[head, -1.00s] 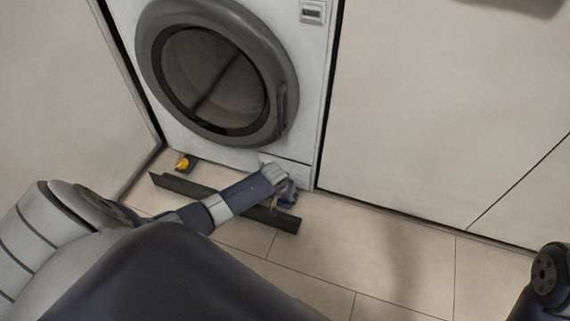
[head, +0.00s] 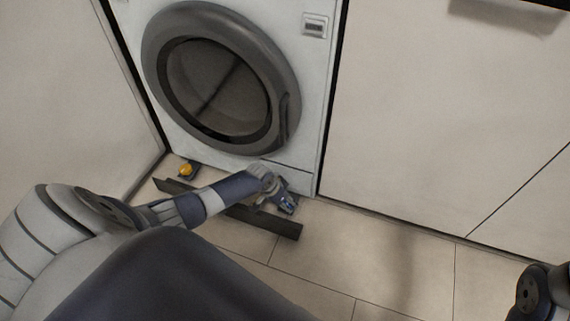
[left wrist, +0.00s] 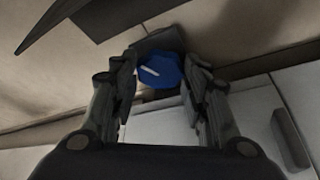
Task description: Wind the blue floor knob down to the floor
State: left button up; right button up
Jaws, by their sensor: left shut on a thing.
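The blue floor knob (left wrist: 162,72) shows between my fingers in the left wrist view, with a white line across its face. My left gripper (left wrist: 158,84) is shut on it, one finger on each side. In the head view the left gripper (head: 286,203) is low at the washing machine's right front corner, near the floor. A small patch of blue shows at its tips there, and the fingers hide most of the knob. The gap between the knob and the floor cannot be made out. My right gripper is out of view; only part of my right arm shows at the lower right.
The washing machine (head: 314,100) stands between a side panel and a pale cabinet front (head: 440,130). A dark strip (head: 272,226) lies on the tiles under my left forearm. Floor to the right is clear.

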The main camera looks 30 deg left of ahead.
pick_arm(q)
jog(key=shift+r, duration=0.1)
jog(key=o, duration=0.9)
jog(key=shift+o, duration=0.9)
jog(key=shift+r, duration=0.1)
jog(key=shift+n, duration=0.3)
